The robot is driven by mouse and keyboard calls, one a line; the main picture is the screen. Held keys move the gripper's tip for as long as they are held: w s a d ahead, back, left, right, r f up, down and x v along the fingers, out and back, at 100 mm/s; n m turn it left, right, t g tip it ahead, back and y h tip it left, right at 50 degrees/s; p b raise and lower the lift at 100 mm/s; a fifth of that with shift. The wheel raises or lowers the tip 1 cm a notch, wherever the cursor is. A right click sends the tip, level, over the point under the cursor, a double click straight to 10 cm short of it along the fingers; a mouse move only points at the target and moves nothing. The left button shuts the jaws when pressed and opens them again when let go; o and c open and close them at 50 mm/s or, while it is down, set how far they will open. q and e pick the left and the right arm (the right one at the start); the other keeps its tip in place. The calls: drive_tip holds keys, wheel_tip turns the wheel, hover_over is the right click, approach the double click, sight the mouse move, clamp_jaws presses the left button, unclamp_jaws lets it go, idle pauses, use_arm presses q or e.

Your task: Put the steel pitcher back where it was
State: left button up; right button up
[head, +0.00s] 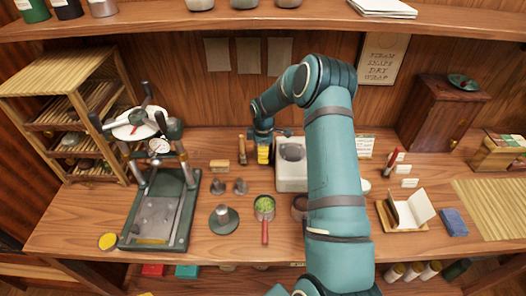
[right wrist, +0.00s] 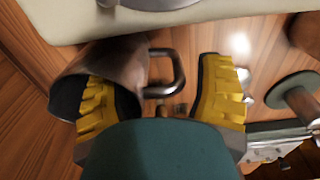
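The steel pitcher (right wrist: 128,60) shows in the right wrist view, with its dark open mouth to the left and its looped handle (right wrist: 179,72) to the right. My right gripper (right wrist: 165,98) is open around the handle side. One yellow fingertip overlaps the pitcher's mouth and the other stands apart, right of the handle. I cannot tell whether the first finger is inside the mouth or touches the wall. In the head view my right gripper (head: 263,154) points down just left of the cream boxy appliance (head: 291,181). I cannot make out the pitcher there. My left gripper is not in view.
A green-based press (head: 185,220) stands left. A pan of green leaves (head: 264,204) with a red handle and small metal weights (head: 240,186) sit in front of the gripper. A wooden cabinet (head: 436,112) stands at the back right. The shelf (head: 200,24) runs above.

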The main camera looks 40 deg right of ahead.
drive_tip(key=shift+r, duration=0.55)
wheel_tip(320, 180, up, 11)
drive_tip(key=shift+r, duration=0.15)
drive_tip(key=shift+s, duration=0.1)
idle(0.5)
